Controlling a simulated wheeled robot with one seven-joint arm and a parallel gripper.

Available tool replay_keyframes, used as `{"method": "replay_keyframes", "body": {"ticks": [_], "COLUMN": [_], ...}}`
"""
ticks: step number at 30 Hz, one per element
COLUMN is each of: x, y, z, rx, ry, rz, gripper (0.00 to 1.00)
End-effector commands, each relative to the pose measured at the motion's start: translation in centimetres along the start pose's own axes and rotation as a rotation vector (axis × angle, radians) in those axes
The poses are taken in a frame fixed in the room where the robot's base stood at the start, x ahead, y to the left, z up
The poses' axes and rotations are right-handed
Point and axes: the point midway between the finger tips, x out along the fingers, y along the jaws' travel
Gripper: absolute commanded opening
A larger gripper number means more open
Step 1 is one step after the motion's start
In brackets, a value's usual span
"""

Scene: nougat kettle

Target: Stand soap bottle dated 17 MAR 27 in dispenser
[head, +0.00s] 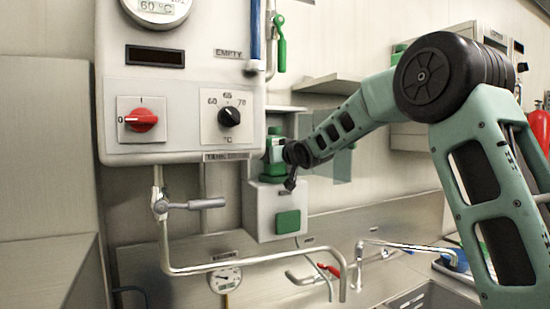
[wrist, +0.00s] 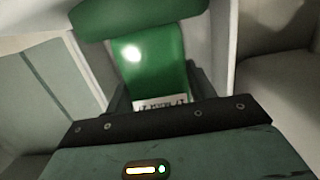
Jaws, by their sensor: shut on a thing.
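A green soap bottle (head: 272,170) is at the top of the grey wall dispenser (head: 262,212), which has a green push pad (head: 288,222). I cannot tell whether the bottle is fully seated. My gripper (head: 277,152) reaches in from the right and is shut on the bottle. In the wrist view the green bottle (wrist: 150,62) fills the space between the jaws of my gripper (wrist: 155,88). A white label (wrist: 162,103) shows low on it, partly hidden by the gripper. Its date is too small and cut off to read surely.
A control box (head: 180,80) with a red knob stands left of the dispenser. A wall shelf (head: 327,83) is above and right. Below are a bent pipe (head: 240,262), a gauge (head: 225,280) and taps (head: 330,270). A red extinguisher (head: 540,130) is far right.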

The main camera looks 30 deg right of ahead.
Motion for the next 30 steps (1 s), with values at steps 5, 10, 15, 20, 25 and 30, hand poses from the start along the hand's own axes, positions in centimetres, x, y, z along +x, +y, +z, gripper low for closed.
{"method": "replay_keyframes", "body": {"ticks": [5, 10, 15, 20, 25, 30], "x": [0.0, 0.1, 0.1, 0.1, 0.1, 0.1], "y": [0.0, 0.0, 0.0, 0.0, 0.0, 0.0], "z": [0.1, 0.5, 0.8, 0.8, 0.8, 1.0], "rx": [0.0, 0.0, 0.0, 0.0, 0.0, 0.0], "ry": [0.004, 0.004, 0.004, 0.003, 0.002, -0.002], "rz": [0.0, 0.0, 0.0, 0.0, 0.0, 0.0], "gripper": [0.16, 0.16, 0.16, 0.8, 0.8, 0.98]}}
